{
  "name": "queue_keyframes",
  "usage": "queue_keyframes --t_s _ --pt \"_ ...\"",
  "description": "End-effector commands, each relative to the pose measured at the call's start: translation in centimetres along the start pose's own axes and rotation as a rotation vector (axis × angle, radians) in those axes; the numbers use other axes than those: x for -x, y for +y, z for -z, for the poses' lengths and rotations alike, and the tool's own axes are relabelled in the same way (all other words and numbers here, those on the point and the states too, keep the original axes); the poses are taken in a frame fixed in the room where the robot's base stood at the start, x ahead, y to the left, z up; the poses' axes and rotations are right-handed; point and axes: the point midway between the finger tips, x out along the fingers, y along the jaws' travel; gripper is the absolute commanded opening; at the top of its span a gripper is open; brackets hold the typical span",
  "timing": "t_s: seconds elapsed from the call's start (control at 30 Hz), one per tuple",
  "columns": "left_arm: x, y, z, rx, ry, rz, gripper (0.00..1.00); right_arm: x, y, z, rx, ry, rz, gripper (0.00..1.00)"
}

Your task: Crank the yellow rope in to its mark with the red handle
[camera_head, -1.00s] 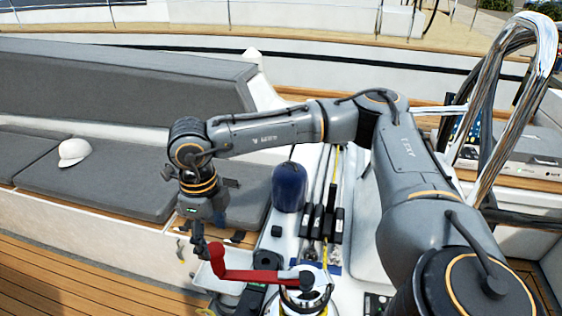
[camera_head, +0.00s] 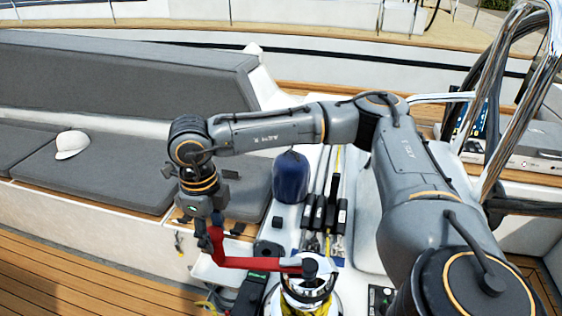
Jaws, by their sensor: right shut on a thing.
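The red handle (camera_head: 262,263) sits on top of the winch (camera_head: 309,293), its arm pointing left and its grip end standing up at the left. My right gripper (camera_head: 211,222) is shut on the upright grip end from above. The yellow rope (camera_head: 331,245) runs down between the black clutches toward the winch, and some yellow shows around the drum at the bottom of the view. The rope's mark cannot be made out. My left gripper is not in view.
A dark blue rounded fender-like object (camera_head: 290,177) stands behind the winch. Black rope clutches (camera_head: 318,212) lie beyond it to the right. A white cap (camera_head: 72,144) lies on the grey seat cushion (camera_head: 110,180). A chrome rail (camera_head: 520,110) rises at the right.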

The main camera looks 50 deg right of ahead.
Motion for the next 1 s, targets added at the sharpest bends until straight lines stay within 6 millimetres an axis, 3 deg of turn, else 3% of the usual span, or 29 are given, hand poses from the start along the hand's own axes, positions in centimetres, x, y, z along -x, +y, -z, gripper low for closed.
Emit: queue_keyframes --t_s 0.47,0.8,1.0 --pt "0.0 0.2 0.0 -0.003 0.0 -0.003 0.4 0.0 0.0 0.1 0.002 0.001 0.0 0.0" --pt "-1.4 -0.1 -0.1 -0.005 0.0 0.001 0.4 -0.3 3.3 1.0 0.17 0.003 0.0 0.0" --pt "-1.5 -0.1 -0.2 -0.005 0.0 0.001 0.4 -0.1 4.0 1.2 0.209 0.002 0.0 0.0"
